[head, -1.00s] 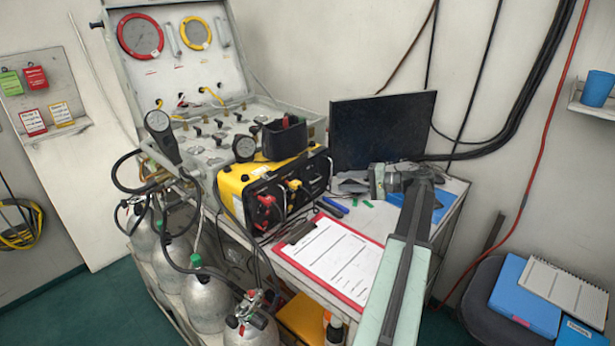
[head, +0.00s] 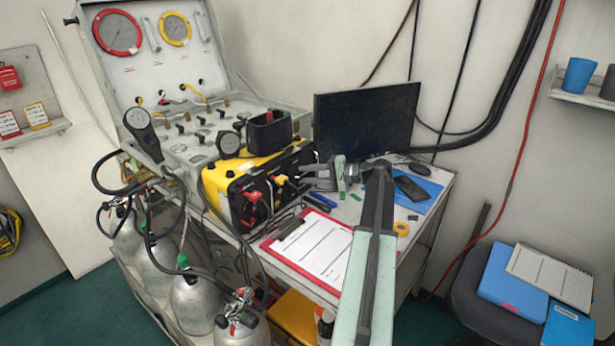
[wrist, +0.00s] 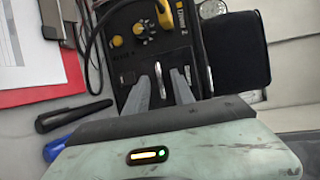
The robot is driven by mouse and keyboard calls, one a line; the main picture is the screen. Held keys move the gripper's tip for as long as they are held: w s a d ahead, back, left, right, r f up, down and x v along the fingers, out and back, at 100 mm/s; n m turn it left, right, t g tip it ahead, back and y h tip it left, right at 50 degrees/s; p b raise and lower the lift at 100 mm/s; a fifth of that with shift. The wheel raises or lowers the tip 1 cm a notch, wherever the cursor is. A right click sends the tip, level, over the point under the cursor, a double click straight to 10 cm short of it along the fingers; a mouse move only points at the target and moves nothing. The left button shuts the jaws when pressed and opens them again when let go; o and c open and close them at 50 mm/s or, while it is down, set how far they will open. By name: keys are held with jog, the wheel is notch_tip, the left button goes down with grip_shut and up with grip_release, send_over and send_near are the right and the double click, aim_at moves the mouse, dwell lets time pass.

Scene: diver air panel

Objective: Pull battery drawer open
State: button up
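The yellow-and-black unit (head: 225,185) stands on the table in front of the gauge case. Its black front panel also shows in the wrist view (wrist: 150,48), with yellow knobs and silver handles. One silver handle (wrist: 208,80) is just right of my fingers; I cannot tell for sure which part is the battery drawer.
A red clipboard (head: 312,250) lies in front of the unit. A blue pen (head: 320,201) and a dark pen lie near my gripper. A monitor (head: 366,120) stands behind. A phone (head: 411,188) and a tape roll (head: 401,229) are at the right. Cables hang around the unit's front.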

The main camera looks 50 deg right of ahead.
grip_shut()
dwell(1.3)
